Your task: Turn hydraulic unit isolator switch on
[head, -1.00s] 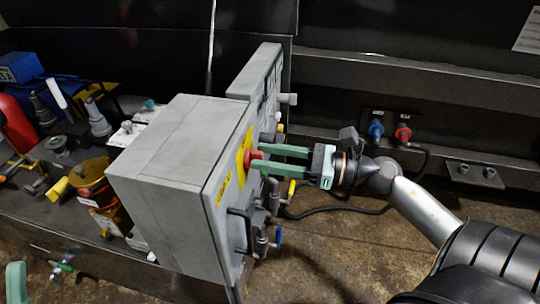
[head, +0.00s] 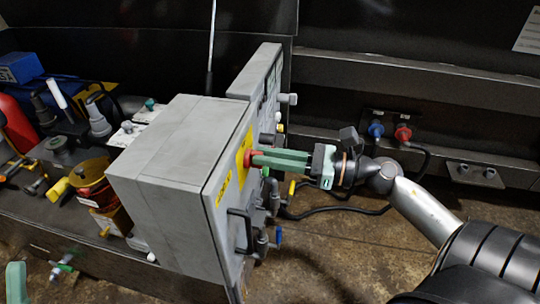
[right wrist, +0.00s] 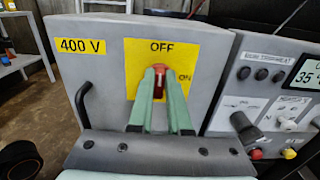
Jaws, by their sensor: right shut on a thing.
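The isolator switch has a red handle (right wrist: 159,82) on a yellow plate (right wrist: 134,88) marked OFF at the top and ON at the right. The handle looks upright, in line with OFF. The red handle also shows in the head view (head: 248,158), on the front of the grey cabinet (head: 165,150). My right gripper (head: 262,158) reaches in from the right and is shut on the handle; its green fingers (right wrist: 160,95) hide part of it. A green tip of my left gripper (head: 15,280) shows at the bottom left; its jaws cannot be made out.
A 400 V label (right wrist: 80,46) and a black door handle (right wrist: 84,100) are left of the switch. A control panel (right wrist: 265,80) with knobs and a display adjoins on the right. Hoses and valves (head: 275,240) hang below the cabinet front. Open floor (head: 340,260) lies before it.

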